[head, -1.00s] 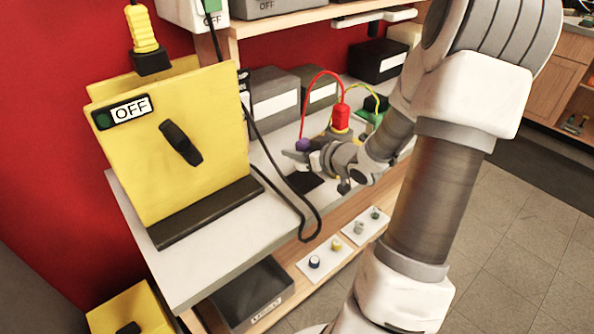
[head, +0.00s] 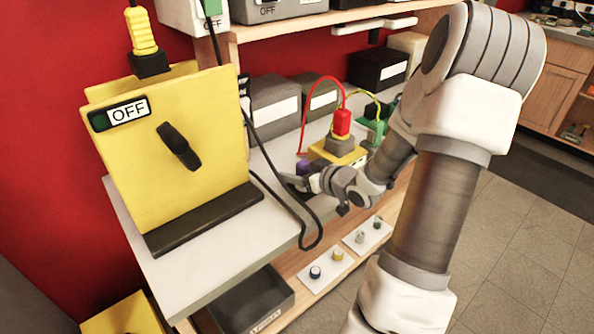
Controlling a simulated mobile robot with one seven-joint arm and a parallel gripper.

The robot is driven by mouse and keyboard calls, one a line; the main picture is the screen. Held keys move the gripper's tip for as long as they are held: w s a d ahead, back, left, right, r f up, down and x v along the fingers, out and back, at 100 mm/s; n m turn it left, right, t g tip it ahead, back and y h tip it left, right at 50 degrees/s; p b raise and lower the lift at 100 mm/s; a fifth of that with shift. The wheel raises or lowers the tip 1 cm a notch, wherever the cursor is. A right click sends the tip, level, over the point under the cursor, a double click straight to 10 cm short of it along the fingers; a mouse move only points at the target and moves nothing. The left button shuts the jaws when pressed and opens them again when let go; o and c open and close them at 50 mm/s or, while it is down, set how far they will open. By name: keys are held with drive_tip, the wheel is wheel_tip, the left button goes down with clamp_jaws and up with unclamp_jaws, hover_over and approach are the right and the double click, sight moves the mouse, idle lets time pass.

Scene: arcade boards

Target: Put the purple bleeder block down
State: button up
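The purple bleeder block (head: 303,166) shows as a small purple top just above my fingertips. My gripper (head: 297,182) is low over the white bench top (head: 208,247), near its front edge, with its fingers around the block's lower part. The gripper looks shut on the block, though the fingers hide the block's underside. I cannot tell whether the block touches the surface below.
A red block (head: 342,123) with red and yellow wires stands on a yellow base (head: 350,158) behind my gripper. A black cable (head: 311,240) loops to the left. A yellow panel marked OFF (head: 170,150) stands further left. Small knobs sit on white plates (head: 325,272) below.

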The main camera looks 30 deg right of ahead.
drive_tip(key=shift+r, duration=0.3)
drive_tip(key=p+v, duration=0.4)
drive_tip(key=v, duration=0.8)
drive_tip(key=shift+s+f, duration=0.1)
drive_tip(key=shift+f, duration=0.1)
